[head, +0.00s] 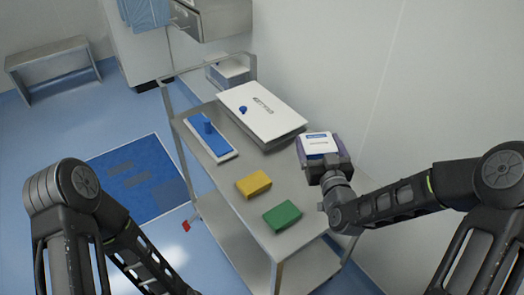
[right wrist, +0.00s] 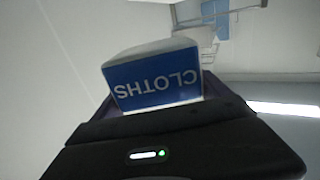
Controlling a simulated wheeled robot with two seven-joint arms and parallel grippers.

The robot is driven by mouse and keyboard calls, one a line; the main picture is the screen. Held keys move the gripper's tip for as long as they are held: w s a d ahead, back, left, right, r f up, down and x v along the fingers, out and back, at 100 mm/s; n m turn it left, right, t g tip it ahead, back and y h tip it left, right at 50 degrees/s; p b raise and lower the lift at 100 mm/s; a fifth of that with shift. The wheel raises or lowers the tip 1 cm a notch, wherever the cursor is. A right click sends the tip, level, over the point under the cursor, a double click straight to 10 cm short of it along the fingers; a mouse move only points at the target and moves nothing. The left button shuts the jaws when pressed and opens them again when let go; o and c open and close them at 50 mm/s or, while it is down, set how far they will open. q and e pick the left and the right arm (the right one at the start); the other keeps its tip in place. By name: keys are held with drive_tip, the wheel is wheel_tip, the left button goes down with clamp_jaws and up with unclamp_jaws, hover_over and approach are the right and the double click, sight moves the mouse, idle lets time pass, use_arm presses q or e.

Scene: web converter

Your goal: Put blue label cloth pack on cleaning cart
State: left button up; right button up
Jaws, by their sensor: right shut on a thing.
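The blue label cloth pack (head: 318,145) is white with a blue label band. It is in my right gripper (head: 323,160), above the right edge of the cleaning cart (head: 222,185). In the right wrist view the pack (right wrist: 155,80) shows its blue side with the word CLOTHS upside down, sitting between the jaws. The gripper is shut on it. I cannot tell whether the pack touches the cart top. My left arm comes in at the lower left of the head view, but its gripper is out of the picture.
On the cart top lie a yellow block (head: 253,184), a green block (head: 282,215), a blue-and-white flat tool (head: 210,138) and a large white box (head: 262,110). A wall stands close on the right. A bench (head: 52,62) is at the far left. Some bare cart top surrounds the blocks.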

sight(332, 141)
use_arm(q)
drive_tip(key=o, duration=0.6)
wheel_tip(332, 141, down, 7)
drive_tip(key=b, duration=0.6)
drive_tip(key=shift+w+f+b, duration=0.2)
drive_tip(key=shift+b, duration=0.2)
use_arm(e)
drive_tip(key=d+n+y, duration=0.1)
drive_tip(key=d+y, duration=0.1)
drive_tip(key=w+d+n+y, duration=0.1)
drive_tip(key=d+n+y, duration=0.1)
drive_tip(key=shift+f+g+y, duration=0.15)
drive_tip(key=shift+g+y, duration=0.15)
drive_tip(key=shift+g, duration=0.1)
use_arm(q)
drive_tip(key=shift+o, duration=1.1)
drive_tip(key=f+b, duration=0.5)
drive_tip(key=b, duration=0.1)
drive_tip(key=shift+w+d+f, duration=0.15)
drive_tip(key=shift+w+f, duration=0.05)
drive_tip(key=shift+f, duration=0.2)
drive_tip(key=shift+r, duration=0.1)
use_arm(e)
drive_tip(key=s+d+f+n+g+y, duration=0.1)
drive_tip(key=s+d+f+n+y, duration=0.1)
drive_tip(key=d+f, duration=0.3)
drive_tip(key=shift+s+d+n+g+y, duration=0.3)
drive_tip(key=shift+d+g+y, duration=0.1)
drive_tip(key=shift+y, duration=0.4)
drive_tip(key=shift+f, duration=0.15)
